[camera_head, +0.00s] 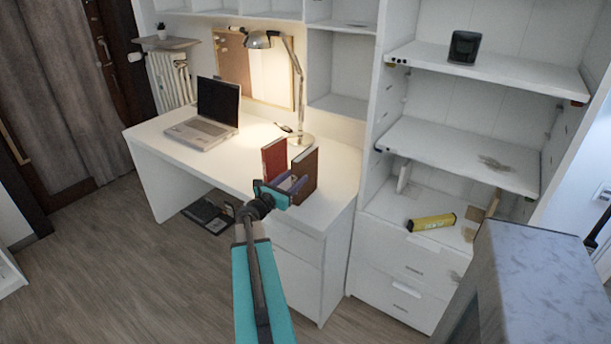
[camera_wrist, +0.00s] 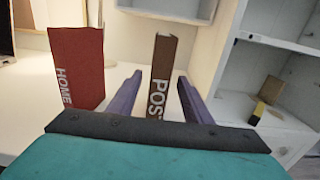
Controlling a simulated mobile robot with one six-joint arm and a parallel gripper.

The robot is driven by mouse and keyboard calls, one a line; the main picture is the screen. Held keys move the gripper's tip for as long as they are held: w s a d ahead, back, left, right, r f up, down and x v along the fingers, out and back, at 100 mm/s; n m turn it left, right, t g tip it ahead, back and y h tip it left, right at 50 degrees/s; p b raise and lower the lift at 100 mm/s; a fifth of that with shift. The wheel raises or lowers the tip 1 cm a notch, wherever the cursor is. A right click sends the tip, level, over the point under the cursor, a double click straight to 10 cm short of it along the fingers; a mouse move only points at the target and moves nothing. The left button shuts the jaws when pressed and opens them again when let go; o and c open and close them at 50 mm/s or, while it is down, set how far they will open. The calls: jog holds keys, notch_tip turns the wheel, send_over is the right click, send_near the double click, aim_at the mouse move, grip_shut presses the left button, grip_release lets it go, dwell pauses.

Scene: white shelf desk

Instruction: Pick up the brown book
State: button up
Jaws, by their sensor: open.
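The brown book (camera_head: 305,174) stands upright near the right front edge of the white desk (camera_head: 334,196). In the wrist view the brown book (camera_wrist: 161,76) shows its spine with white letters, between the two fingers. My gripper (camera_head: 292,182) is open at the book, and in the wrist view my gripper (camera_wrist: 157,92) has one purple finger on each side of the spine. I cannot tell whether either finger touches it. A red book (camera_head: 274,158) stands upright just left of the brown one; it also shows in the wrist view (camera_wrist: 77,66), outside the left finger.
A laptop (camera_head: 206,121) and a desk lamp (camera_head: 299,95) stand further back on the desk. A white shelf unit (camera_head: 440,146) rises to the right, with a yellow object (camera_head: 431,222) on a low shelf. A grey-topped block (camera_head: 545,280) stands at the right front.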

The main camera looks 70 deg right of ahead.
aim_at(305, 169)
jog(key=shift+x, duration=1.2)
jog(key=shift+p+x, duration=1.05)
jog(key=shift+x, duration=1.55)
jog(key=shift+w+f, duration=0.1)
jog(key=shift+f, duration=0.05)
grip_shut()
